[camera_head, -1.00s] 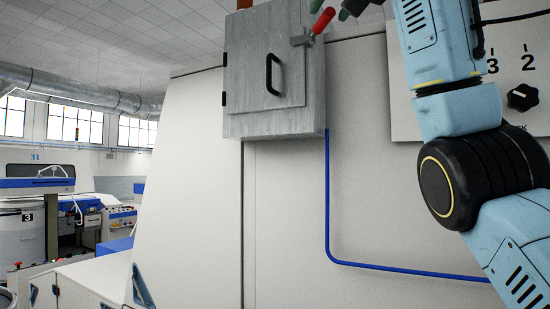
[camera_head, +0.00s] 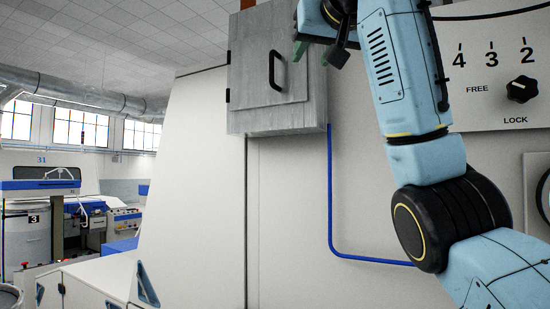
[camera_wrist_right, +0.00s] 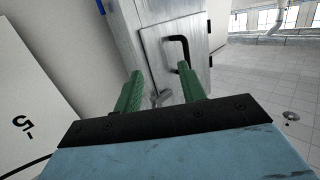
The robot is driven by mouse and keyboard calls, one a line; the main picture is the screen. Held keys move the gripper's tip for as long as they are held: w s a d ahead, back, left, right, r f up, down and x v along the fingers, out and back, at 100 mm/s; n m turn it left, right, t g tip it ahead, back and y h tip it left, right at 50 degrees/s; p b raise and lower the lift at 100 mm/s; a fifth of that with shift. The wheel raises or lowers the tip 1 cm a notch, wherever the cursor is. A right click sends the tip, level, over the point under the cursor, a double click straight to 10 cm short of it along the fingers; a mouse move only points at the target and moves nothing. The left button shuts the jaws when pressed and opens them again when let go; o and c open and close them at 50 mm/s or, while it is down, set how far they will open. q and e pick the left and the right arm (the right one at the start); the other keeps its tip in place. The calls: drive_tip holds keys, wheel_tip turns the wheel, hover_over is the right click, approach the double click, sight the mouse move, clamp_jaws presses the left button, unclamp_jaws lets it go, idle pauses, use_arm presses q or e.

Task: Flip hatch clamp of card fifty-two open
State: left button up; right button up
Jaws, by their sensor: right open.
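The grey metal hatch (camera_head: 250,85) with a black handle (camera_head: 272,70) is shut on the pale machine wall. My right gripper (camera_head: 312,48) is at the hatch's right edge and hides the clamp in the head view. The right wrist view shows its two green fingers apart (camera_wrist_right: 160,72). A small grey metal part of the clamp (camera_wrist_right: 162,97) appears between them; whether they touch it is unclear. The clamp's red grip is not visible now. The hatch door also shows beyond the fingers in the wrist view (camera_wrist_right: 160,45). My left gripper is not in view.
A control panel with a black knob (camera_head: 521,89) and the marks FREE and LOCK is to the right, behind my right arm. A blue pipe (camera_head: 330,200) runs down the wall below the hatch. Other machines (camera_head: 40,225) stand far left.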

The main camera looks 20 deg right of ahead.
drive_tip(key=w+a+f+g, duration=0.1)
drive_tip(key=w+f, duration=0.3)
drive_tip(key=f, duration=0.4)
drive_tip(key=w+a+f+n+g+y, duration=0.1)
drive_tip(key=w+f, duration=0.3)
drive_tip(key=f, duration=0.3)
drive_tip(key=w+f+n, duration=0.1)
drive_tip(key=w+f, duration=0.3)
drive_tip(key=f, duration=0.4)
drive_tip(key=shift+a+f+g, duration=0.3)
drive_tip(key=shift+a+g, duration=0.1)
